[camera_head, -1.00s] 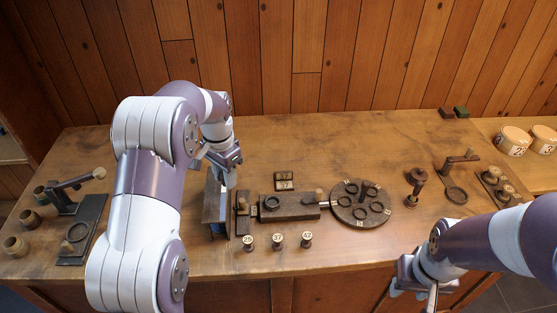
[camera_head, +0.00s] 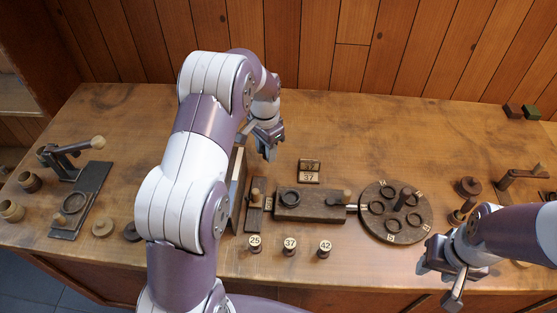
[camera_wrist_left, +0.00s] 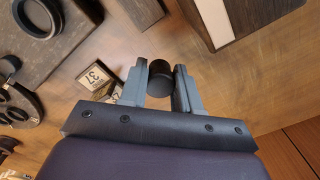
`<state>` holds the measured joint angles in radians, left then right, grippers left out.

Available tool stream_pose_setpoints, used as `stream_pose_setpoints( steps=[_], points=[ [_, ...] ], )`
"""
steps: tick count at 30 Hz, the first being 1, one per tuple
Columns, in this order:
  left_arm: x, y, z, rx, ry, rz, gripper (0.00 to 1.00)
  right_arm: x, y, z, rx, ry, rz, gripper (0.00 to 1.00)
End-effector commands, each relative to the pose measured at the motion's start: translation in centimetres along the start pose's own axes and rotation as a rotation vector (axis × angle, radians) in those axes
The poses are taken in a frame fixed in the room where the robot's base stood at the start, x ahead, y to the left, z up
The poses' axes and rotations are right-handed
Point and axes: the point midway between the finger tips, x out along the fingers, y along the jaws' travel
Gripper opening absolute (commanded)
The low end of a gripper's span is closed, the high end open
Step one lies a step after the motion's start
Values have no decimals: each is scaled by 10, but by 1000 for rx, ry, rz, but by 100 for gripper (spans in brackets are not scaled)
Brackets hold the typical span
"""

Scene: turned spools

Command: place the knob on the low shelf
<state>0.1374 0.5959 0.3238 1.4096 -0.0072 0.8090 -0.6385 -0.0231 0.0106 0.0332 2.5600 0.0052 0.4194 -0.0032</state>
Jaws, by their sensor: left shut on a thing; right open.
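My left gripper (camera_head: 268,150) is above the back middle of the bench, beyond the upright box-like stand. In the left wrist view it is shut on a small dark round piece (camera_wrist_left: 160,76), which looks like the knob; it sits between the fingertips. In the head view the held piece is too small to make out. The stand (camera_head: 237,185) is partly behind my left arm and shows again in the left wrist view (camera_wrist_left: 228,18). I cannot tell whether it is the low shelf. My right gripper (camera_head: 453,284) is open and empty at the bench's front right.
A number plate (camera_head: 309,172) reading 37 stands behind a dark block (camera_head: 312,205) with a ring. A round tray (camera_head: 395,235) holds several rings. Numbered spools (camera_head: 290,246) line the front. A lever press (camera_head: 75,185) stands left. The bench's back middle is clear.

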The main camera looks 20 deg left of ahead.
Motion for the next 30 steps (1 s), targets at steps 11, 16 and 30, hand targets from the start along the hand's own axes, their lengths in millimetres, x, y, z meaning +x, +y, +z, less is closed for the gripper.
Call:
stream_pose_setpoints(
  steps=[11,16,30],
  points=[
    [49,0,0,0,1,-1,4,-7,0,-1,0,0,0,43],
    [49,0,0,0,2,-1,4,-6,0,-1,0,0,0,43],
    [48,0,0,0,1,-1,57,-6,0,-1,0,0,0,43]
  ],
)
